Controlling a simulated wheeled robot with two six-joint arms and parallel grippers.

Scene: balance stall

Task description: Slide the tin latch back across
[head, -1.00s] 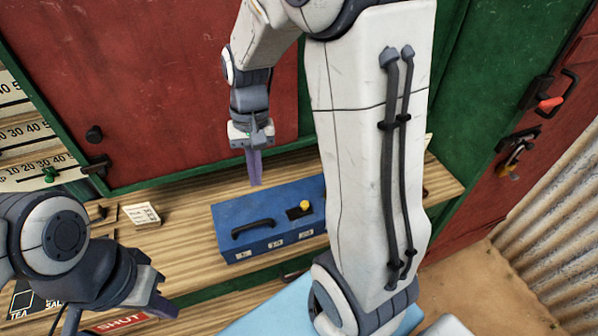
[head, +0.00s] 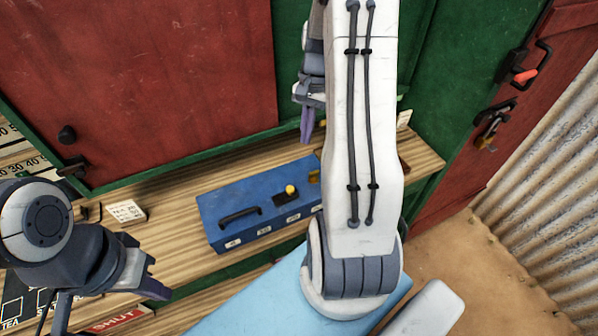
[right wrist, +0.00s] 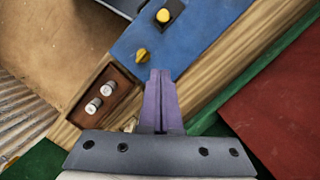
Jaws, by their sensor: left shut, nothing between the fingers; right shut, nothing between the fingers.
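The blue tin (head: 232,205) stands on the wooden counter, with a dark handle (head: 240,216) on its lid. A yellow knob (head: 291,189) sits on a black plate on the lid; the knob also shows in the right wrist view (right wrist: 163,15). A second yellow piece (head: 315,177) is at the tin's right end, partly hidden by my arm, and it shows clearer in the right wrist view (right wrist: 142,55). I cannot tell which is the latch. My right gripper (head: 307,138) is shut and empty, above and behind the tin's right end. My left gripper (head: 155,287) is shut and empty at lower left.
A brown tray (right wrist: 105,95) with two white pieces lies beyond the tin's right end. A white card (head: 126,212) lies left of the tin. A red shutter (head: 150,80) in a green frame rises behind the counter (head: 165,235). My right arm blocks part of the view.

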